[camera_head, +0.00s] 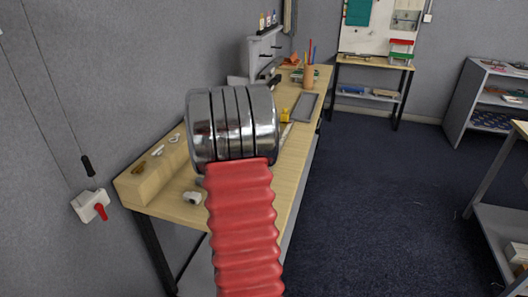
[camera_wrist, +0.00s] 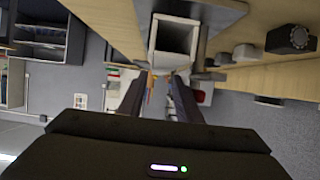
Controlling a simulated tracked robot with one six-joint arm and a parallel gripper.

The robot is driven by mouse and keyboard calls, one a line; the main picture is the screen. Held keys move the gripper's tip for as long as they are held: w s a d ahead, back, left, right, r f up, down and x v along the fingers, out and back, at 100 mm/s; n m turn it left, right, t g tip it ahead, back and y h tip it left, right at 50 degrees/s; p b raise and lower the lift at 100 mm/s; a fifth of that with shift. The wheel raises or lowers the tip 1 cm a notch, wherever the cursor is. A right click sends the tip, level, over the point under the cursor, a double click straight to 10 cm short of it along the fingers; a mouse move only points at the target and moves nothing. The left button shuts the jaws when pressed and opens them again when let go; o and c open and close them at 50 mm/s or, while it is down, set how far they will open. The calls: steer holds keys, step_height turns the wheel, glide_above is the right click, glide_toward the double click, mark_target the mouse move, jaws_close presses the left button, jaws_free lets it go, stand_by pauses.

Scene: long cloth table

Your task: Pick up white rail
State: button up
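A pale, square hollow piece (camera_wrist: 152,38), which looks like the end of the white rail, shows in the wrist view, just above my fingertips in the picture. My gripper (camera_wrist: 161,75) has its two dark fingers apart, with background visible between them. I see nothing held. I cannot tell whether a finger touches the rail. In the head view my arm covers the middle of the table and hides my gripper; I cannot make out the rail there.
The long wooden table (camera_head: 165,207) runs along the left wall. It bears a wooden block (camera_head: 142,187), a small white part (camera_head: 192,198), a yellow item (camera_head: 286,115), a grey tray (camera_head: 305,108) and a pencil cup (camera_head: 308,78). The dark floor (camera_head: 370,190) to the right is clear.

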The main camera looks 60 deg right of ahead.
steer(key=shift+x, duration=2.75)
jaws_close()
steer(key=shift+r, duration=0.1)
step_height(320, 180, up, 10)
